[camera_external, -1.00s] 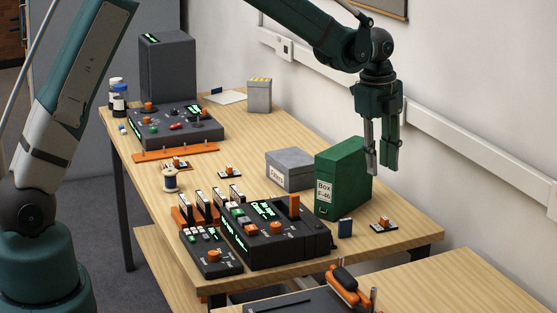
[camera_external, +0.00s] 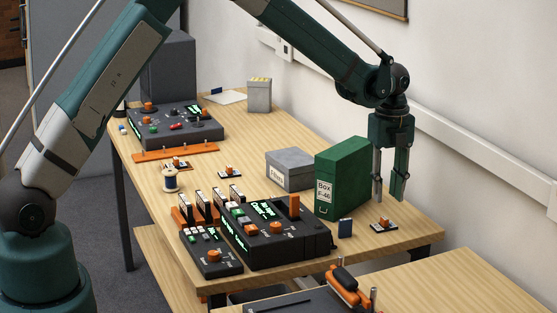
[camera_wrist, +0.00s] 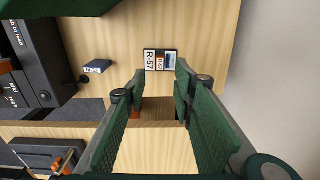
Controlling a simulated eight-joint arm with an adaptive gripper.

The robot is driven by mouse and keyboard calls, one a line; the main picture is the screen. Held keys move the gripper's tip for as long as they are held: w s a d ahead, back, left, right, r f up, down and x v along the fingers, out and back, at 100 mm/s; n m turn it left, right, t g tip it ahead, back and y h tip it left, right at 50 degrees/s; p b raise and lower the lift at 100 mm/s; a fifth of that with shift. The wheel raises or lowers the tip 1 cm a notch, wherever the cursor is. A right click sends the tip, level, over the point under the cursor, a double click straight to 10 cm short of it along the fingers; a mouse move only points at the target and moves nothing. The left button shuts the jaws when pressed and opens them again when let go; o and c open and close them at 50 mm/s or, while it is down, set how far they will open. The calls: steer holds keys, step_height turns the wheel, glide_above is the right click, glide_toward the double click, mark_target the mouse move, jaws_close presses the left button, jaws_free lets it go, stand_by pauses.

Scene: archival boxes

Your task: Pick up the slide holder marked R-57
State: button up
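The slide holder marked R-57 (camera_wrist: 150,60) lies flat on the table in the wrist view, with a white label, a red patch and a small picture. In the external view the small dark and white holder with an orange part (camera_external: 384,226) near the table's front right corner appears to be the same one. My gripper (camera_external: 389,195) is open and empty above it, fingers pointing down. In the wrist view my gripper's open fingers (camera_wrist: 161,85) reach toward the holder, which shows just beyond their tips. They do not touch it.
A tall green box (camera_external: 342,175) stands close to the left of my gripper. A small dark blue block (camera_external: 345,228) stands left of the holder. Black control consoles (camera_external: 275,235) lie further left. The wall is on the right.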

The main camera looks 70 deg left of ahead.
mark_target(385, 218)
steer(key=shift+f, duration=1.3)
steer(key=shift+a+f+b, duration=0.15)
steer(key=shift+f+b, duration=0.2)
steer(key=shift+f, duration=2.25)
jaws_close()
